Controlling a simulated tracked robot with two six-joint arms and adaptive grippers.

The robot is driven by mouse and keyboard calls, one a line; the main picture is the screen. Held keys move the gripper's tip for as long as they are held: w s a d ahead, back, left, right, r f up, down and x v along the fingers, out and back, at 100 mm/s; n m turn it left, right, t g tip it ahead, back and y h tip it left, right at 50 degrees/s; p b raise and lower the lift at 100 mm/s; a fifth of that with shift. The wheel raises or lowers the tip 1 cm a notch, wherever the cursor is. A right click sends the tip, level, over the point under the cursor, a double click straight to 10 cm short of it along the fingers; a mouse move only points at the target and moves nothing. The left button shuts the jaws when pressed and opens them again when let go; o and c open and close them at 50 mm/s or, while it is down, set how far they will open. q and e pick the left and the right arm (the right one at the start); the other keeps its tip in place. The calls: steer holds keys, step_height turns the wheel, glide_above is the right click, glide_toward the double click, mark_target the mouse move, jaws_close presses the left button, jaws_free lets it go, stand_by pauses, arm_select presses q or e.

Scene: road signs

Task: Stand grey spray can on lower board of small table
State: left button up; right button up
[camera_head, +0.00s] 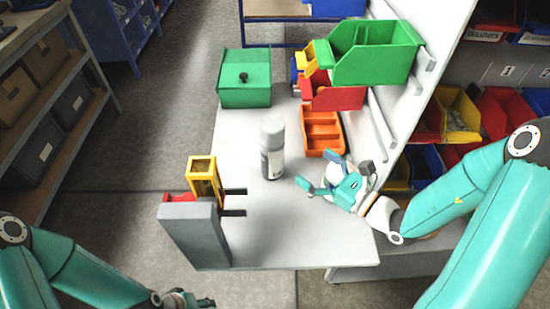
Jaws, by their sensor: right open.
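The grey spray can (272,160) stands upright on the pale grey tabletop (290,235), near its middle. Its top is light grey and a pale label shows on its side. My right gripper (314,170) is open and empty, just right of the can, with its fingers pointing left towards it and a small gap between. A small table with a lower board cannot be clearly made out; a wooden-topped table with a blue frame (285,10) shows partly at the back.
A green lidded box (245,80), an orange tray (322,130), and red (335,95) and green bins (372,52) are behind the can. A grey block (195,233) with a yellow holder (204,178) stands front left. A white panel borders the right side. Shelves stand left.

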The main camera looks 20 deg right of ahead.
mark_target(281, 145)
steer(key=b+x, duration=0.1)
steer(key=x, duration=0.6)
steer(key=shift+a+r, duration=0.1)
steer(key=shift+a, duration=0.2)
steer(key=p+x, duration=0.1)
steer(key=x, duration=0.4)
steer(key=shift+r, duration=0.1)
steer(key=shift+w+a, duration=0.25)
steer(key=shift+w, duration=0.1)
steer(key=c, duration=1.5)
arm_select(q)
steer(key=shift+f, duration=0.4)
arm_select(e)
steer(key=shift+c, duration=0.6)
